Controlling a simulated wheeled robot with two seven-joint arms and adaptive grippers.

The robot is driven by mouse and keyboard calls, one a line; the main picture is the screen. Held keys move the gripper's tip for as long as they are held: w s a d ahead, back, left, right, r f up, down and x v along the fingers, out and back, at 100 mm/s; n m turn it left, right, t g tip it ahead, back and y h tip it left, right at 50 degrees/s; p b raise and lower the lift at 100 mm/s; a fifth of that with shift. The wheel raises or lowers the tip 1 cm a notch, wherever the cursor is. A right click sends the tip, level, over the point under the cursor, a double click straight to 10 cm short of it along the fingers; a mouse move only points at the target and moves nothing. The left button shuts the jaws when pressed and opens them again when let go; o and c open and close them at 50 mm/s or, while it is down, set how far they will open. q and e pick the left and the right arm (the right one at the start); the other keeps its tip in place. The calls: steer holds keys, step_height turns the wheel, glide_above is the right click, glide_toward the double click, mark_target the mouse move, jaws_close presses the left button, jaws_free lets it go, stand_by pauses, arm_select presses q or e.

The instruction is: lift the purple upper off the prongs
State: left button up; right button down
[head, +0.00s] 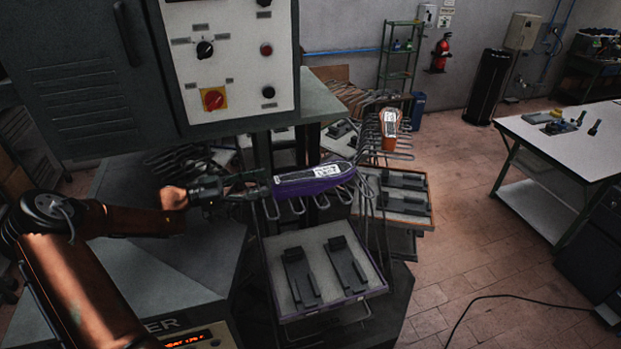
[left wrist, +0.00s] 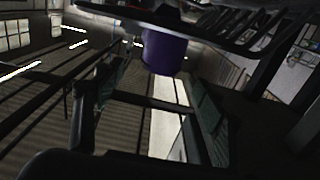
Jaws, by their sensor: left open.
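The purple upper (head: 303,186), with a white printed label on top, lies across the wire prongs (head: 345,192) in the head view. My left gripper (head: 258,184) is at its left end, pointing right toward it. The gripper is open, and its fingers are close to the upper's end; I cannot tell whether they touch it. In the left wrist view the purple upper (left wrist: 165,52) shows as a rounded end at the upper middle. The rest of it is hidden or dark there. My right gripper does not show.
An orange upper (head: 390,124) rests on prongs farther back. A tray (head: 281,293) with dark blocks stands below the purple upper, and another tray (head: 418,219) is behind right. The grey machine cabinet (head: 90,75) rises behind my left arm. A white table (head: 560,140) is far right, with open floor between.

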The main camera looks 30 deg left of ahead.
mark_target(283, 179)
arm_select(q)
steer(key=shift+f+x, duration=0.15)
steer(key=shift+x, duration=1)
steer(key=shift+f+x, duration=0.2)
steer(key=shift+x, duration=0.9)
steer(key=shift+f+x, duration=0.15)
steer(key=shift+x, duration=1)
steer(key=c, duration=1.2)
steer(key=shift+c, duration=0.9)
steer(key=shift+r, duration=0.2)
